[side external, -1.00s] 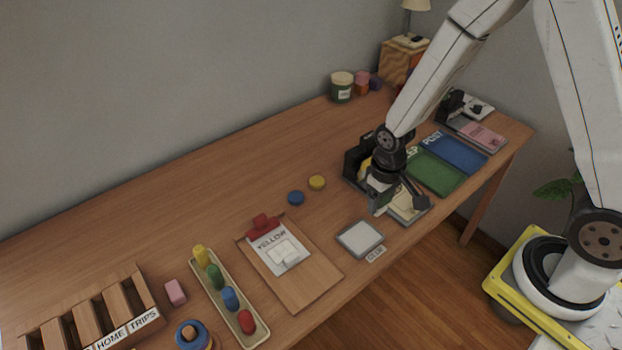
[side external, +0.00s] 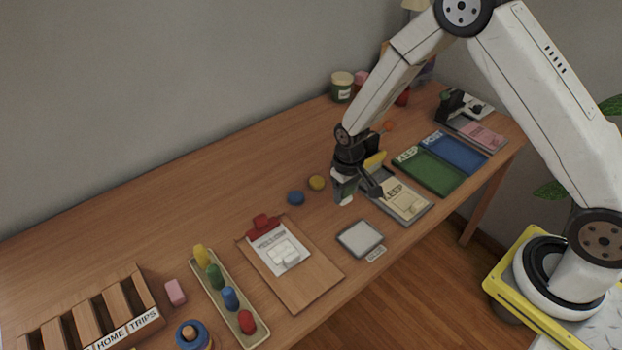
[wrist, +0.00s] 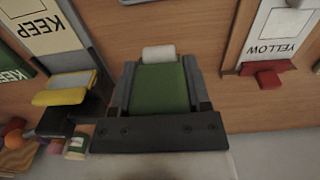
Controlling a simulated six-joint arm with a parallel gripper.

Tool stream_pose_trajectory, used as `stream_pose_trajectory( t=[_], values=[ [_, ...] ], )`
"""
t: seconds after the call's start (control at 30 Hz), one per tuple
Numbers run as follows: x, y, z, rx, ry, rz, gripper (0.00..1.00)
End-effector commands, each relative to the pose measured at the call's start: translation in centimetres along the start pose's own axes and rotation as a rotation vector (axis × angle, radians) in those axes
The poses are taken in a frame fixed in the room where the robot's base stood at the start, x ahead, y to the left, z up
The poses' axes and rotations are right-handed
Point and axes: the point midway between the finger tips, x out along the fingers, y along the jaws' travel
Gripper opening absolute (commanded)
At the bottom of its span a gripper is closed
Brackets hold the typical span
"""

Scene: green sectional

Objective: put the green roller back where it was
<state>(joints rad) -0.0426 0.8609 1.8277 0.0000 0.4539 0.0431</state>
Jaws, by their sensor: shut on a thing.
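My gripper (side external: 358,188) is shut on the green roller (wrist: 159,88), whose green body and white end (wrist: 158,53) show between the fingers in the wrist view. In the side external view the gripper and wrist mostly hide it. The gripper hangs over the table, just left of the board with the KEEP card (side external: 404,200). A yellow bar (wrist: 60,96) on a black block sits at that board's far end. It also shows in the side external view (side external: 375,160), close beside my wrist.
A green panel (side external: 434,172) and blue panel (side external: 459,152) lie to the right. A grey pad (side external: 360,238) lies in front. Yellow (side external: 317,182) and blue (side external: 296,198) discs lie left of the gripper. Farther left are a clipboard (side external: 310,285) and a tray of coloured pegs (side external: 216,284).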

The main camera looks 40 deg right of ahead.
Motion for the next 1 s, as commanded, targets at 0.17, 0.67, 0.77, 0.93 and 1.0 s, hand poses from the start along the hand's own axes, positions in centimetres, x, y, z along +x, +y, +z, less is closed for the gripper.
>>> stream_pose_trajectory(
  t=[0.17,0.67,0.77,0.93,1.0],
  values=[
    [1.9,-0.1,-1.6,0.0,0.001,0.0,0.02],
    [4.1,-0.1,-3.5,0.0,0.001,0.0,0.02],
    [4.3,-0.1,-3.6,0.0,0.001,0.0,0.02],
    [5.3,-0.1,-4.0,0.0,-0.001,0.0,0.02],
    [6.0,-0.1,-4.0,0.0,-0.001,0.0,0.02]
  ],
)
